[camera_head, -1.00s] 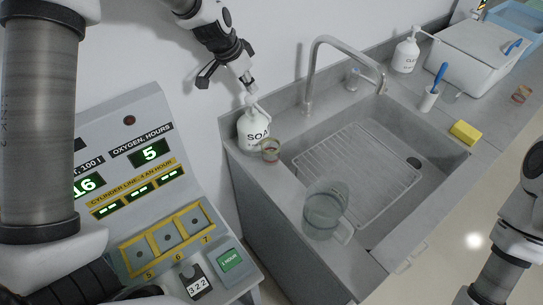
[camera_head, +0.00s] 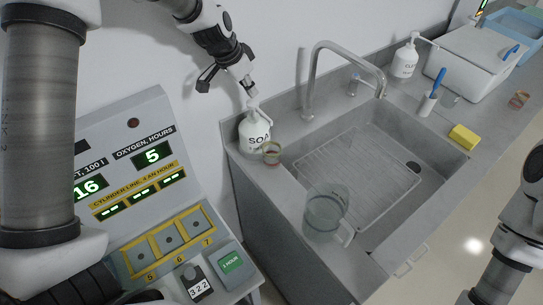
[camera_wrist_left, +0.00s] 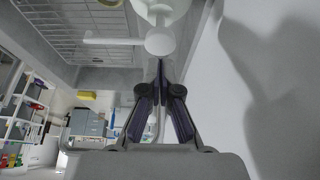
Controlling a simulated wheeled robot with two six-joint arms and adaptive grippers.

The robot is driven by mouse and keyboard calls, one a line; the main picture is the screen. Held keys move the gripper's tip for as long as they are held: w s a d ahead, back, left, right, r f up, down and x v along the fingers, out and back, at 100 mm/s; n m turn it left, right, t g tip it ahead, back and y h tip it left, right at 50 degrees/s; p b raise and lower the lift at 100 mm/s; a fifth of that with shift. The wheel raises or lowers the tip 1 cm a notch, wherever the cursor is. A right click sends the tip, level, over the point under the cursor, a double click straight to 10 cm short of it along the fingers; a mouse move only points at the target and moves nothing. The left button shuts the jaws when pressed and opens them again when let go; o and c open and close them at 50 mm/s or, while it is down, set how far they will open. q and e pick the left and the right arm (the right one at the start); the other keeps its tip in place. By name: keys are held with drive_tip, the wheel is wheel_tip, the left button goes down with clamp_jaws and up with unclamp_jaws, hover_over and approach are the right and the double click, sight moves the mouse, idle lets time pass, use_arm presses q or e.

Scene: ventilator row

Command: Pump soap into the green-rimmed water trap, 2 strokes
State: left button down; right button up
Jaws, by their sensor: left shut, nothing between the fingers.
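The white soap bottle (camera_head: 255,137) stands at the near left corner of the sink counter. My left gripper (camera_head: 247,86) is shut and empty, just above the pump head. In the left wrist view my shut fingertips (camera_wrist_left: 160,66) point at the round white pump head (camera_wrist_left: 160,41), with its spout (camera_wrist_left: 112,41) reaching left. I cannot tell whether they touch. Part of the cup's rim (camera_wrist_left: 110,3) shows at the top edge. My right gripper is out of view.
A clear jug (camera_head: 326,212) stands at the sink's front edge. The faucet (camera_head: 312,80) rises behind the basin. A second pump bottle (camera_head: 405,60), a yellow sponge (camera_head: 463,137) and another small cup (camera_head: 518,100) are farther right. A control panel (camera_head: 150,185) stands at left.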

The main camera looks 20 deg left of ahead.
sight(252, 102)
use_arm(q)
drive_tip(key=shift+f, duration=0.1)
drive_tip(key=shift+s+f+b, duration=0.1)
drive_tip(key=shift+f+b, duration=1.25)
drive_tip(key=shift+f, duration=0.35)
drive_tip(key=shift+r, duration=0.15)
drive_tip(key=shift+r+p, duration=1.25)
drive_tip(key=shift+r, duration=0.3)
drive_tip(key=shift+f, duration=0.15)
drive_tip(key=shift+f+b, duration=1.3)
drive_tip(key=shift+f, duration=0.25)
drive_tip(key=shift+r, duration=0.1)
drive_tip(key=shift+r+p, duration=1.25)
drive_tip(key=shift+r, duration=0.35)
